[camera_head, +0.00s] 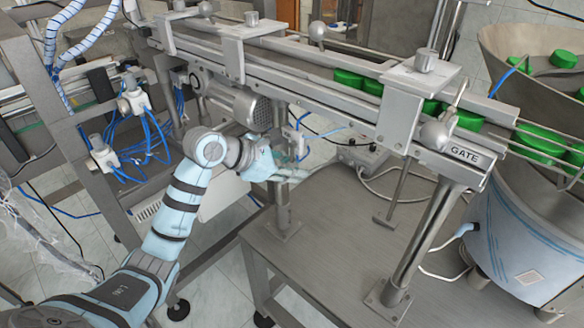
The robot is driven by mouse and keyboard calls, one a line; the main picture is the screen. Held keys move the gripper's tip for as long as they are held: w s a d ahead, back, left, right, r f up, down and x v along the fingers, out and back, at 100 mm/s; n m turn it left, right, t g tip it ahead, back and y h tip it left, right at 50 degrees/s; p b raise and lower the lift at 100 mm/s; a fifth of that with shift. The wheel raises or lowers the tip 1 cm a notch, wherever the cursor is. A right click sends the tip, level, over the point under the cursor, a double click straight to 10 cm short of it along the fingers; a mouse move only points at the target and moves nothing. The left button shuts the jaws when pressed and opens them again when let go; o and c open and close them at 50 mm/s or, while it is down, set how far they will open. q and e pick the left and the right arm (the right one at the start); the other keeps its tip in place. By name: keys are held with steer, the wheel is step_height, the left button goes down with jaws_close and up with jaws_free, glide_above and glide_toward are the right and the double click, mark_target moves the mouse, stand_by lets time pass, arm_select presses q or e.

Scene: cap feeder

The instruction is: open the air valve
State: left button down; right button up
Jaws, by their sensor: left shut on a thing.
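My left gripper (286,168) reaches in from the left under the conveyor, at the upright post. It is shut at the small air valve (297,138), which sits by the post with blue hose at it. The gripper and post hide much of the valve, so the handle's angle cannot be told. My right gripper is not in view.
The conveyor (270,75) runs above my left gripper, with a motor (238,104) hanging close over the wrist. Green caps (348,78) lie on the rail. A grey table (330,240) carries posts and a small control box (362,155). A feeder bowl (490,45) stands right.

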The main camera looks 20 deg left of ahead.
arm_select(q)
steer(key=c, duration=1.3)
jaws_free()
steer(key=v, duration=1.2)
